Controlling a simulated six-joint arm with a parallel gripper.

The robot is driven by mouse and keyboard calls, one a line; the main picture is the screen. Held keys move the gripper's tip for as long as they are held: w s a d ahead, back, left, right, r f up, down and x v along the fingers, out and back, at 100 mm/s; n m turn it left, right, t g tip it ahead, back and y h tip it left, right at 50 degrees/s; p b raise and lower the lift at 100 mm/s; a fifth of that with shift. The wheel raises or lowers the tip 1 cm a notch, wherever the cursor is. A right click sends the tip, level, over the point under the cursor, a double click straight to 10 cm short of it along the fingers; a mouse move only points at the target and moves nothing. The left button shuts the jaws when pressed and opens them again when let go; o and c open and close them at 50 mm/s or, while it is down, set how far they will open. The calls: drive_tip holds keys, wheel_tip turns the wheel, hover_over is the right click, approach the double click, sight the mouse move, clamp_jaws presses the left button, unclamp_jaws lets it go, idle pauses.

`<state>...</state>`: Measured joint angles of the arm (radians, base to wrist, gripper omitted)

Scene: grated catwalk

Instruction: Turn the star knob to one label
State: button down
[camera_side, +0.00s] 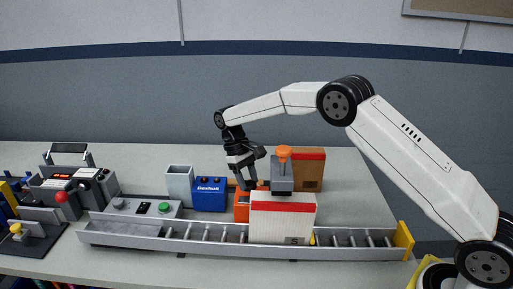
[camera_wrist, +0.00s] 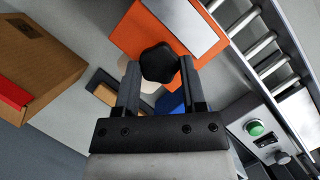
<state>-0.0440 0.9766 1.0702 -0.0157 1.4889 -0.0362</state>
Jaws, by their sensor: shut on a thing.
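The black star knob (camera_wrist: 158,63) sits between the fingertips of my gripper (camera_wrist: 157,75) in the wrist view. My gripper is shut on it, one finger on each side. An orange body with a pale panel (camera_wrist: 135,38) lies just beyond the knob. In the side view my gripper (camera_side: 250,184) points down beside an orange block (camera_side: 241,207), partly hidden behind a white carton. The knob cannot be made out there. I cannot read any labels around the knob in either view.
The white carton with a red stripe (camera_side: 283,222) stands in front on a roller conveyor (camera_side: 180,238). A grey device with an orange top (camera_side: 283,172) and a cardboard box (camera_side: 310,168) stand close right of my gripper. A blue box (camera_side: 210,194) and grey bin (camera_side: 180,186) stand left.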

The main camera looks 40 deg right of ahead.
drive_tip(key=m+y, duration=0.1)
drive_tip(key=m, duration=0.3)
drive_tip(key=shift+d+r+m+y, duration=0.1)
drive_tip(key=shift+d+m+y, duration=0.05)
drive_tip(key=shift+m+y, duration=0.25)
drive_tip(key=m, duration=0.2)
drive_tip(key=m+t+y, duration=0.1)
drive_tip(key=m, duration=0.2)
drive_tip(key=shift+d+y, duration=0.15)
drive_tip(key=shift+y, duration=0.15)
drive_tip(key=shift+t, duration=0.3)
drive_tip(key=shift+c, duration=0.8)
unclamp_jaws()
drive_tip(key=v, duration=0.7)
drive_tip(key=shift+d+r, duration=0.15)
drive_tip(key=shift+r, duration=0.2)
